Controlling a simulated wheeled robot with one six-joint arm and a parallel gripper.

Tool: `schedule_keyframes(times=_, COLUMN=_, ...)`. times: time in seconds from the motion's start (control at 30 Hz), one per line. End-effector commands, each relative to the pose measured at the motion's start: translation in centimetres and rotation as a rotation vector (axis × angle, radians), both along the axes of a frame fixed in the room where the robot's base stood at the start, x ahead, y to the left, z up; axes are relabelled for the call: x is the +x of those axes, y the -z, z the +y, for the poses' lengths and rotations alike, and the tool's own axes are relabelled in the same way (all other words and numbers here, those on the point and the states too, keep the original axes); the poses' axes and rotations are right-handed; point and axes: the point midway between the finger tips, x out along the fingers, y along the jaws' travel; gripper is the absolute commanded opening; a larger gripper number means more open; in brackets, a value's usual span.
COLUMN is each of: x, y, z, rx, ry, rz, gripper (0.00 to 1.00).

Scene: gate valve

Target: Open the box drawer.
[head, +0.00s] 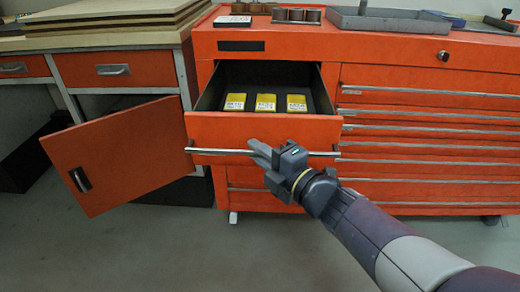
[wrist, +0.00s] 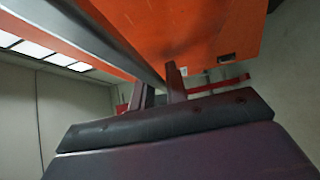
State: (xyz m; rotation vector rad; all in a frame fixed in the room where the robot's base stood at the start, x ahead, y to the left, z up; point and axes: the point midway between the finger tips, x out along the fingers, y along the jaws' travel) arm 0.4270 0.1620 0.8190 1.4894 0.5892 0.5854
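The box drawer (head: 262,131) is pulled out of the red cabinet, and its inside shows. Several yellow boxes with white labels (head: 266,103) lie in it. A long silver bar handle (head: 215,151) runs across the drawer front. My gripper (head: 262,151) is at the middle of this handle. In the wrist view the handle bar (wrist: 118,42) runs down between the two fingers (wrist: 157,90), one on each side, and they look shut on it. The exact contact is partly hidden.
A red cupboard door (head: 115,155) stands open at the left under the workbench. Shut drawers with silver handles (head: 430,110) are at the right. A grey tray (head: 385,18) and brown cylinders (head: 296,15) sit on the cabinet top. The floor in front is clear.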

Motion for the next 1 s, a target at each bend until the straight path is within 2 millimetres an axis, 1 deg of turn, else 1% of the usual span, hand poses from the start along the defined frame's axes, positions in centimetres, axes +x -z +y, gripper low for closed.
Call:
schedule_keyframes(times=0.03, x=0.0, y=0.0, z=0.0, rx=0.000, ry=0.000, rz=0.000, gripper=0.19)
schedule_keyframes(times=0.2, x=0.0, y=0.0, z=0.0, rx=0.001, ry=0.000, rz=-0.001, gripper=0.33)
schedule_keyframes(times=0.43, x=0.0, y=-0.1, z=0.0, rx=0.001, ry=0.000, rz=-0.002, gripper=0.33)
schedule_keyframes(times=0.57, x=-0.4, y=-0.2, z=-0.5, rx=0.000, ry=0.002, rz=-0.003, gripper=0.33)
schedule_keyframes(times=1.0, x=-4.7, y=-0.3, z=-4.6, rx=0.001, ry=0.006, rz=-0.004, gripper=0.33)
